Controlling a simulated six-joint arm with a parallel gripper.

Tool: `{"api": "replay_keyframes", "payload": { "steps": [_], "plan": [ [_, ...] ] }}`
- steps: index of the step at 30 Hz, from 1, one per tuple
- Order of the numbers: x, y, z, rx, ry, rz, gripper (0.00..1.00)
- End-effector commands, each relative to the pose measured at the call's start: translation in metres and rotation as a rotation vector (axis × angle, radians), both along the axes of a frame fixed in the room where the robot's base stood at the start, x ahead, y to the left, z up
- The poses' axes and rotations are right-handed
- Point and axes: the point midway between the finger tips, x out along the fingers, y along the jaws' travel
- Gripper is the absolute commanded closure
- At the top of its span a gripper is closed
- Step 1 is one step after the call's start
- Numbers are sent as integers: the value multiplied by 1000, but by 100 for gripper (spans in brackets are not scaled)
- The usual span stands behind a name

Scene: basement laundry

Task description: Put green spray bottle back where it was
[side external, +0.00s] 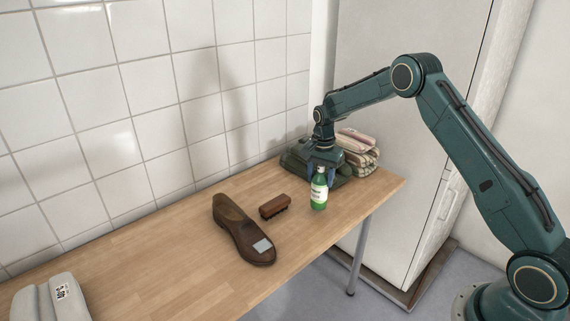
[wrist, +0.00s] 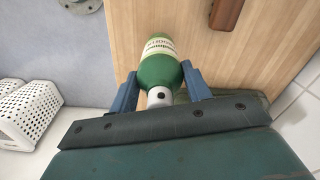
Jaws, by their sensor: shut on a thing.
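The green spray bottle (side external: 319,194) has a white label and a pale top, and looks upright near the right end of the wooden table. My gripper (side external: 322,176) points down and is shut on its upper part. In the wrist view the bottle (wrist: 158,66) sits between the two blue fingers of my gripper (wrist: 160,82), held near its white neck. The top of the bottle is partly hidden by the gripper. I cannot tell whether its base touches the table.
A dark green bundle (side external: 294,160) and folded striped cloths (side external: 362,158) lie behind. A grey object (side external: 36,303) is front left. White baskets (wrist: 32,108) show beyond the table.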

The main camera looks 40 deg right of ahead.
Motion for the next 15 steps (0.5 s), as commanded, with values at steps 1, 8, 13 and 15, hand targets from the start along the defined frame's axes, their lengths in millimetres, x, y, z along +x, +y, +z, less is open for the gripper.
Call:
{"api": "replay_keyframes", "payload": {
  "steps": [1,8,13,15],
  "plan": [
    [0,0,-6,0,2,0,100],
    [0,0,-30,0,0,0,100],
    [0,0,-33,0,-1,0,100],
    [0,0,-33,0,-1,0,100]
  ]
}}
